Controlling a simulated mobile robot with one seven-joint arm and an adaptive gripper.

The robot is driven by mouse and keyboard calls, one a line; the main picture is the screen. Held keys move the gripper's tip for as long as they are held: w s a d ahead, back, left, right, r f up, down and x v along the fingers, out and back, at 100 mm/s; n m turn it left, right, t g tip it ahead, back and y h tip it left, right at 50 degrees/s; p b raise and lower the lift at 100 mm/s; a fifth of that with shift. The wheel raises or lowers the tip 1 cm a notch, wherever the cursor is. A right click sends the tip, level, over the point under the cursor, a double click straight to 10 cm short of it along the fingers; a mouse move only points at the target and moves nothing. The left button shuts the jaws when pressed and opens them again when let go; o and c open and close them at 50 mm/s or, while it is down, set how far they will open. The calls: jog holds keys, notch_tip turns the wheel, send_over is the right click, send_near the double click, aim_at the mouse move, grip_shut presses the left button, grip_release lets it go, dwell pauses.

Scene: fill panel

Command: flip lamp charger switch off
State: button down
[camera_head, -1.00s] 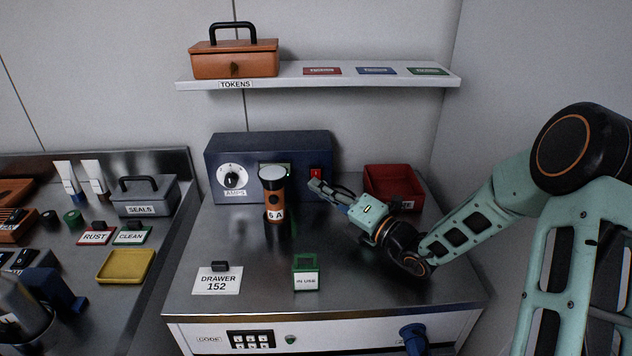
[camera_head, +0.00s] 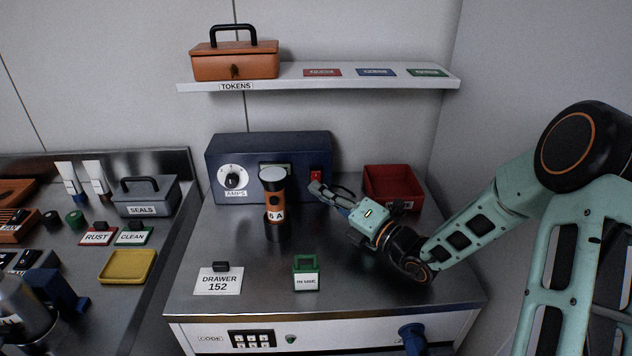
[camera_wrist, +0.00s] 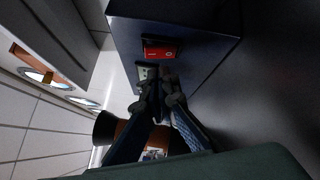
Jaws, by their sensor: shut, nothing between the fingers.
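The lamp charger (camera_head: 220,150) is a dark blue box with an AMPS dial (camera_head: 234,179) and a red rocker switch (camera_head: 316,174) at the right of its front. In the wrist view the red switch (camera_wrist: 160,52) shows above the fingertips, with a white mark at its right end. An orange and black lamp (camera_head: 275,215) marked 5 A stands upright in front of the charger. My gripper (camera_head: 313,188) is shut and empty just below the switch; the wrist view shows its closed fingertips (camera_wrist: 158,78) near the charger face. I cannot tell whether they touch it.
A red bin (camera_head: 392,175) stands right of the charger, behind my gripper. A green IN USE tag (camera_head: 306,262) and a DRAWER 152 card (camera_head: 217,281) sit at the front of the metal top. A shelf (camera_head: 320,83) with tokens hangs above.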

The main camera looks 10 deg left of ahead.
jog(key=shift+s+d+r+p, duration=0.2)
jog(key=shift+s+p, duration=0.15)
jog(key=shift+s, duration=0.25)
jog(key=shift+s+d+r+p, duration=0.1)
jog(key=shift+s+r+p, duration=0.1)
jog(key=shift+s+p, duration=0.25)
jog(key=shift+s+d+r+p, duration=0.1)
jog(key=shift+s+d+p, duration=0.1)
jog(key=shift+s, duration=0.5)
jog(key=shift+s+d+r+p, duration=0.1)
jog(key=shift+s+p, duration=0.05)
jog(key=shift+s, duration=0.5)
